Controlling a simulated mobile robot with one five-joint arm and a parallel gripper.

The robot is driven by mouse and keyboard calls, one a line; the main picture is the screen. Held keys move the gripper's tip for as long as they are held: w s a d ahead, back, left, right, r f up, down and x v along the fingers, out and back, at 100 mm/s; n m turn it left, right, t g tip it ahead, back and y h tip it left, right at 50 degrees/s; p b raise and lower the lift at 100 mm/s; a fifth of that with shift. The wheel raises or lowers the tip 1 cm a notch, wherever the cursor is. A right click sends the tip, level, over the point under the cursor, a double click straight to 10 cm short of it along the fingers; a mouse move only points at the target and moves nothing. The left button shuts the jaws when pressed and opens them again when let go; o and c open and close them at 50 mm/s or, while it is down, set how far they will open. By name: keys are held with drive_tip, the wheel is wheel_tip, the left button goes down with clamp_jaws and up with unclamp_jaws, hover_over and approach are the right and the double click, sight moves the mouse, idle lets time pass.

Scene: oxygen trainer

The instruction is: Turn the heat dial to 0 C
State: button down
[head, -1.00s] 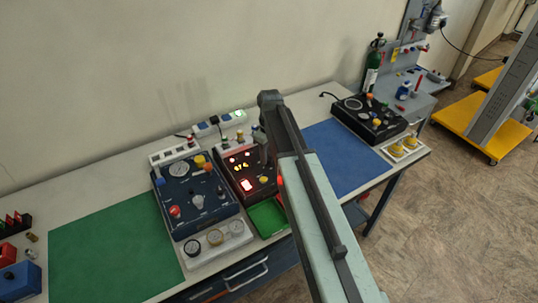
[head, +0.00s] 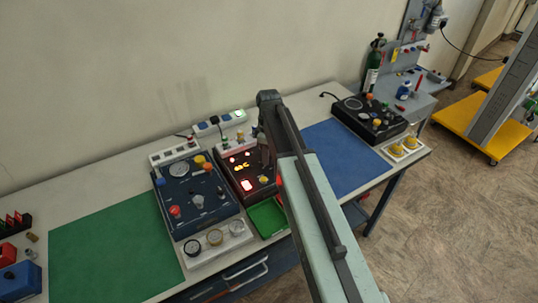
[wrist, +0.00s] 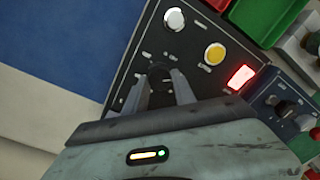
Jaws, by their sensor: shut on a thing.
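The dark control panel (head: 233,192) stands on the bench in the middle of the head view. Its lit orange display (head: 242,167) is too small to read surely. My gripper (wrist: 158,82) shows in the wrist view with one finger on each side of a black dial (wrist: 158,73), shut on it. The dial's pointer and scale marks are too blurred or covered to read. In the head view my arm hides the dial and most of my gripper.
Near the dial on the panel are a white button (wrist: 174,20), a yellow knob (wrist: 214,54) and a red lit switch (wrist: 242,77). A dark blue panel (head: 180,205) stands to the left, a green tray (head: 268,216) in front, and a blue mat (head: 343,158) to the right.

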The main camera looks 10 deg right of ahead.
drive_tip(key=shift+w, duration=0.15)
drive_tip(key=c, duration=1)
unclamp_jaws()
drive_tip(key=shift+c, duration=0.2)
wheel_tip(320, 180, up, 8)
drive_tip(key=p, duration=0.8)
drive_tip(key=shift+w+d, duration=0.1)
drive_tip(key=shift+f, duration=0.1)
drive_tip(key=shift+f, duration=0.1)
